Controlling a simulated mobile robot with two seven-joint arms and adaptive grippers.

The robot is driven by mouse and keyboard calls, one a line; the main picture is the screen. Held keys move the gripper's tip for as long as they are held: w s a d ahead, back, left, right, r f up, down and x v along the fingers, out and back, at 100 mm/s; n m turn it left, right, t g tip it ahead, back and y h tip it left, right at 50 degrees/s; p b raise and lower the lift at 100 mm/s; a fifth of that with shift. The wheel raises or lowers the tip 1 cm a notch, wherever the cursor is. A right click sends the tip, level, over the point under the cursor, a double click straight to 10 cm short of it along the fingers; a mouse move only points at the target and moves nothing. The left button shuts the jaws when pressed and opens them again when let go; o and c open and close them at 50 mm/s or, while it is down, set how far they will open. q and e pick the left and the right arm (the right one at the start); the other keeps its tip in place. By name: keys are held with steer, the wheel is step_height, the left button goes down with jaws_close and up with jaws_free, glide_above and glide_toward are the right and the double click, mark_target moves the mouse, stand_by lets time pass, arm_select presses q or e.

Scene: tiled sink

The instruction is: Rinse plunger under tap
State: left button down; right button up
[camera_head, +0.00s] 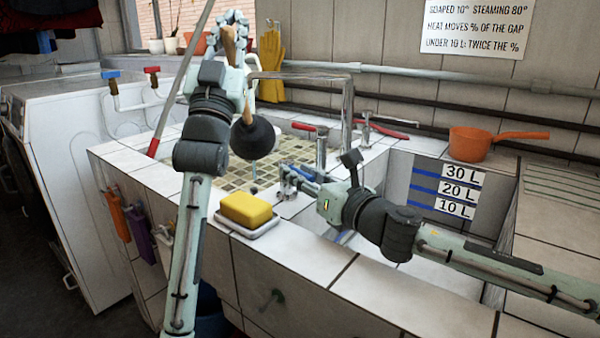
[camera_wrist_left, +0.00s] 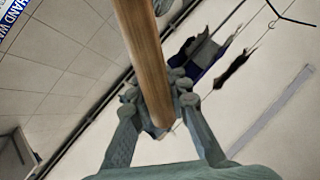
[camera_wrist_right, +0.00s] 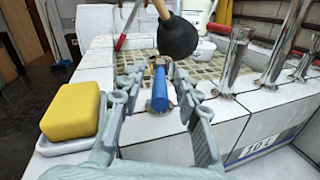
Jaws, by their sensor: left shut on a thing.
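The plunger has a black rubber cup (camera_head: 253,139) and a wooden handle (camera_wrist_left: 146,55). My left gripper (camera_head: 236,24) is shut on the handle and holds the plunger tilted, cup downward, above the tiled basin (camera_head: 232,176). The metal tap's spout (camera_head: 305,76) reaches left, its end above and near the cup. I cannot tell whether water runs. My right gripper (camera_head: 290,180) is open, low at the basin's front right. In the right wrist view its fingers (camera_wrist_right: 158,88) stand either side of a blue tap handle (camera_wrist_right: 160,90), with gaps visible. The cup (camera_wrist_right: 177,36) hangs beyond it.
A yellow sponge (camera_head: 246,208) on a white dish (camera_head: 250,230) lies on the front ledge, left of my right gripper. A red tap handle (camera_head: 303,127) is behind. A deep basin with litre marks (camera_head: 430,188) and an orange pan (camera_head: 472,144) are right.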

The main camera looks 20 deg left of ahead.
arm_select(q)
steer(key=shift+r, duration=0.1)
arm_select(e)
steer(key=shift+a, duration=0.1)
jaws_close()
steer(key=shift+w, duration=0.15)
steer(key=shift+w+d+n+g+y, duration=0.25)
steer(key=shift+n+g+y, duration=0.35)
steer(key=shift+g, duration=0.3)
steer(key=shift+w+d+n+g+y, duration=0.1)
steer(key=shift+w+n+g+y, duration=0.2)
steer(key=shift+n+g, duration=0.4)
steer(key=shift+w+d+n+g+y, duration=0.1)
steer(key=shift+n+g+y, duration=0.35)
steer(key=shift+g, duration=0.45)
jaws_free()
